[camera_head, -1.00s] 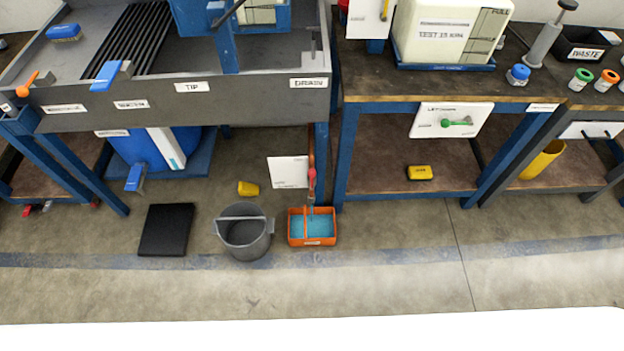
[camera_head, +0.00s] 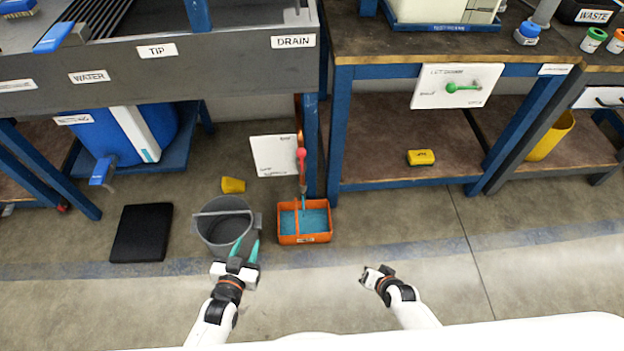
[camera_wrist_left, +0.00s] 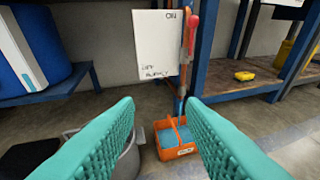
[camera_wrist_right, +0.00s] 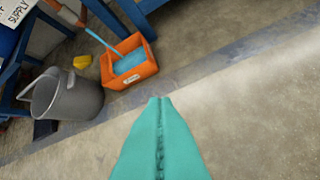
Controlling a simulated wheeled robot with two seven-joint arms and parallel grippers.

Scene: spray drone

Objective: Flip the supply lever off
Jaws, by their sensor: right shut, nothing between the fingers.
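The red-handled supply lever (camera_head: 301,158) is on a pipe by the table leg, beside a white panel (camera_head: 272,155). In the left wrist view the panel (camera_wrist_left: 158,45) reads ON at the top and OFF and SUPPLY lower down; the red handle (camera_wrist_left: 193,35) points up near ON. My left gripper (camera_head: 247,243) is open and empty, in front of the grey bucket in the head view and apart from the lever. My right gripper (camera_head: 374,274) is shut and empty over the floor, farther right; its teal fingers (camera_wrist_right: 160,100) meet in the right wrist view.
An orange tray (camera_head: 287,240) with blue contents sits under the pipe. A grey bucket (camera_head: 208,235) stands left of it, with a black mat (camera_head: 141,233) farther left. A second panel (camera_head: 428,95) with a green lever hangs right. The front floor is clear.

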